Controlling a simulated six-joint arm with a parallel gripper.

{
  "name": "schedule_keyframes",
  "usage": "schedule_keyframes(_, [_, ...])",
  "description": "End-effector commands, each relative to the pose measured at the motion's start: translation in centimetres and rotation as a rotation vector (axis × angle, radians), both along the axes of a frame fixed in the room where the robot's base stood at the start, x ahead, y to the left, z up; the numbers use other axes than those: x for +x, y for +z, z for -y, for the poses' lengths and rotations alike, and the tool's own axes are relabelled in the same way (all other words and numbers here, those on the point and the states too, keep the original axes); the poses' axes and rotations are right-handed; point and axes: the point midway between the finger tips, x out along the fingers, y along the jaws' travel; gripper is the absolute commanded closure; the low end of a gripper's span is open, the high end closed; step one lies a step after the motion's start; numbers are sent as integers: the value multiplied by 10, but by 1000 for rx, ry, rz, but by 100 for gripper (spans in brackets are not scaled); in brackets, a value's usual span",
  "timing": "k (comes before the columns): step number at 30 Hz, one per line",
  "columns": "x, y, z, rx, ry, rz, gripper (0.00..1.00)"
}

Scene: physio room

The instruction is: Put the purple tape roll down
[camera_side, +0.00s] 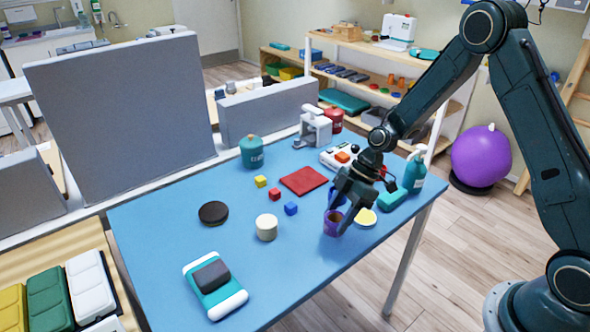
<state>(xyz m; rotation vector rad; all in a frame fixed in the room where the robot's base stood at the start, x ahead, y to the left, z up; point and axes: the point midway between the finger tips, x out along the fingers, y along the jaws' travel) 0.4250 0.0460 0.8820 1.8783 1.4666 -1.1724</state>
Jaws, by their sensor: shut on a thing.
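The purple tape roll (333,224) is at the right part of the blue table (160,235), near its front right edge. My gripper (344,208) is over it, pointing down, with its fingers shut on the roll. The roll looks upright; I cannot tell whether its underside touches the table. A blue item shows just behind the roll, partly hidden by my gripper. A cream roll (266,227) stands on the table to the left.
A yellow round piece (365,217) lies close to the right of the roll. A blue cube (291,208), a red cube (274,194), a red pad (304,180) and a dark disc (213,212) lie leftward. A teal pump bottle (414,173) stands at the right edge. The front middle is clear.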

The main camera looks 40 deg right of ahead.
Motion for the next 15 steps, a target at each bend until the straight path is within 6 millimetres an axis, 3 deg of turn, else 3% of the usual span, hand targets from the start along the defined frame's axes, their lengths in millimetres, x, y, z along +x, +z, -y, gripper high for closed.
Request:
schedule_keyframes(5, [0, -6, 0, 0, 0, 0, 72])
schedule_keyframes(15, [0, -36, 0, 0, 1, 0, 72])
